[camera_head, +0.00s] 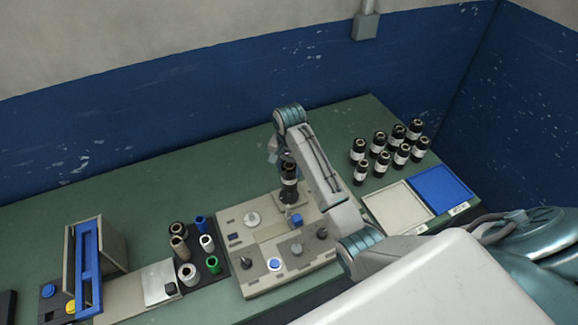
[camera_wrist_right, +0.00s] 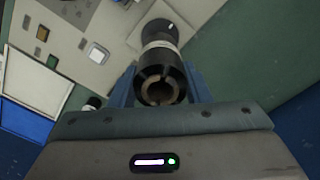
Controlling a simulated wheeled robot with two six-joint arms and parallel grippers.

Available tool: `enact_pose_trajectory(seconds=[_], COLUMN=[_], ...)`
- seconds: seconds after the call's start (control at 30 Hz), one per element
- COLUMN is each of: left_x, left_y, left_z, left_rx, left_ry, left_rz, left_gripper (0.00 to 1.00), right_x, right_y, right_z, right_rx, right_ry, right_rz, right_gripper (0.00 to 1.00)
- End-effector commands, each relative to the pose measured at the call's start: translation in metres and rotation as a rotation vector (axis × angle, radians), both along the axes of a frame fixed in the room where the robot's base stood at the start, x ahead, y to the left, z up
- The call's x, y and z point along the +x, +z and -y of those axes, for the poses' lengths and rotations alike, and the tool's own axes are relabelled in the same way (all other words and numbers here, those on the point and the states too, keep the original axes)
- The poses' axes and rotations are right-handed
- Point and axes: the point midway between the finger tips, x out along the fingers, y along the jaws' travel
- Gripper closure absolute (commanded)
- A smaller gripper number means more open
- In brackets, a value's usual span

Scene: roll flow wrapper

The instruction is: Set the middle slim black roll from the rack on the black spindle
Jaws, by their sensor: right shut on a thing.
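My right gripper (camera_head: 281,160) is shut on a slim black roll (camera_head: 289,182) with a white band, held upright over the back of the beige machine plate (camera_head: 262,284). In the right wrist view the roll (camera_wrist_right: 160,84) is between the blue fingers, its open tan core facing the camera. A dark round part (camera_wrist_right: 160,14) shows beyond it; I cannot tell whether the roll touches it. Black posts also stand at the plate's left (camera_head: 246,263) and right (camera_head: 322,233). My left gripper is not in view.
Several black rolls (camera_head: 381,163) stand at the back right, near a white tray (camera_head: 371,203) and a blue tray (camera_head: 440,187). A dark mat (camera_head: 216,279) at left carries several mixed rolls. A blue-framed unit (camera_head: 86,262) stands further left. The back left table is clear.

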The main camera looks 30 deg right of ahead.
Motion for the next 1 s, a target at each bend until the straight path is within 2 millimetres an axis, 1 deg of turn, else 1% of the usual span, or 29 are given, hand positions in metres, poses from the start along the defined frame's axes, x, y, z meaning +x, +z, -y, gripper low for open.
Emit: enact_pose_trajectory(seconds=[0.03,0.13,0.27,0.43,0.53,0.77,1.0], left_x=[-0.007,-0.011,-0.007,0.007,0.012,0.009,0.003], left_y=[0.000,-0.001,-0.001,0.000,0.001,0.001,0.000], left_z=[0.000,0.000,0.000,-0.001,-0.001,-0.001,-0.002], left_rx=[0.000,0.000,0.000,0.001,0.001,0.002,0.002], left_ry=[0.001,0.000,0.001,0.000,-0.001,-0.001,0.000], left_rz=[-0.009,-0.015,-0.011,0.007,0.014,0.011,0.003], left_gripper=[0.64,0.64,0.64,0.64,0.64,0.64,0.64], right_x=[0.000,0.000,0.000,0.000,0.000,-0.001,-0.001], right_y=[0.000,0.000,0.000,0.000,-0.001,-0.006,-0.007], right_z=[0.000,-0.001,-0.001,-0.001,-0.001,-0.001,-0.001], right_rx=[0.000,0.000,0.000,-0.001,0.000,-0.001,0.000], right_ry=[0.000,0.000,0.000,0.000,0.000,0.000,0.000], right_rz=[0.001,0.001,0.001,0.001,0.000,0.001,0.001], right_gripper=[0.84,0.84,0.84,0.84,0.84,0.84,0.84])
